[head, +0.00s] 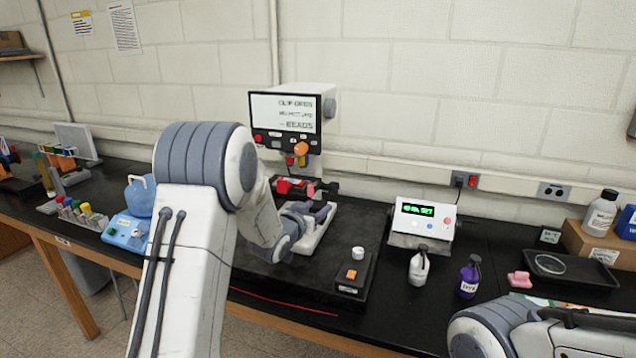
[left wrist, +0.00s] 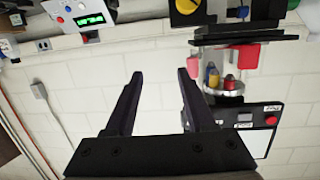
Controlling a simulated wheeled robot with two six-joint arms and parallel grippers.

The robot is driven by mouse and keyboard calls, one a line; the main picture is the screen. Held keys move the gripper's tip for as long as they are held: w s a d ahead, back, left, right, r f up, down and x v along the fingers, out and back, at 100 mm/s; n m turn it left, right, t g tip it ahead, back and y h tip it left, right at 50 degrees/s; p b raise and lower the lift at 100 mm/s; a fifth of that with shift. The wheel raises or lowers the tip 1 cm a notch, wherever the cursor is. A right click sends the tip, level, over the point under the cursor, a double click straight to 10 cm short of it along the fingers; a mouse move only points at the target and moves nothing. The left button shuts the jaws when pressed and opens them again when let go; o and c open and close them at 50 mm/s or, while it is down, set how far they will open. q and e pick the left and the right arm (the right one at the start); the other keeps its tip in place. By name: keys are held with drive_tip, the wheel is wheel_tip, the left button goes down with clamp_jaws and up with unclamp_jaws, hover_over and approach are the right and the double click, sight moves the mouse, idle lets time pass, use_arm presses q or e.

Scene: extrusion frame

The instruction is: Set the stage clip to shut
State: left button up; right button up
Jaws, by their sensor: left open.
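The microscope-like instrument (head: 292,120) stands at the back of the bench. Its screen (head: 284,112) seems to read "CLIP OPEN", with smaller blurred lines below. A red part (head: 292,186) sits at its stage, under the orange-tipped head; I cannot make out the clip's own shape. My left gripper (head: 318,211) is in front and to the right of the stage, apart from it. In the left wrist view, which looks upside down, the open, empty fingers (left wrist: 160,75) point toward the wall, with the stage (left wrist: 245,38) at upper right. My right gripper is out of frame.
A small box with a green display (head: 424,221) stands right of the instrument, with a white bottle (head: 419,266) and a purple bottle (head: 469,277) in front. A blue device (head: 126,232) and a tube rack (head: 82,216) are at left. A black tray (head: 570,268) lies right.

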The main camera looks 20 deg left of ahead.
sight(309, 189)
use_arm(q)
drive_tip(key=a, duration=0.1)
drive_tip(key=w+a+t, duration=0.1)
drive_tip(key=a, duration=0.1)
drive_tip(key=a+r+t, duration=0.1)
drive_tip(key=a, duration=0.1)
drive_tip(key=shift+w+a+r+p, duration=0.1)
drive_tip(key=shift+w+p, duration=0.25)
drive_tip(key=shift+w, duration=0.05)
drive_tip(key=w+p, duration=0.1)
drive_tip(key=w, duration=0.1)
drive_tip(key=w+p, duration=0.1)
drive_tip(key=w, duration=0.2)
drive_tip(key=w+d+p, duration=0.1)
drive_tip(key=w+p, duration=0.1)
drive_tip(key=w, duration=0.1)
drive_tip(key=shift+w, duration=0.8)
clamp_jaws()
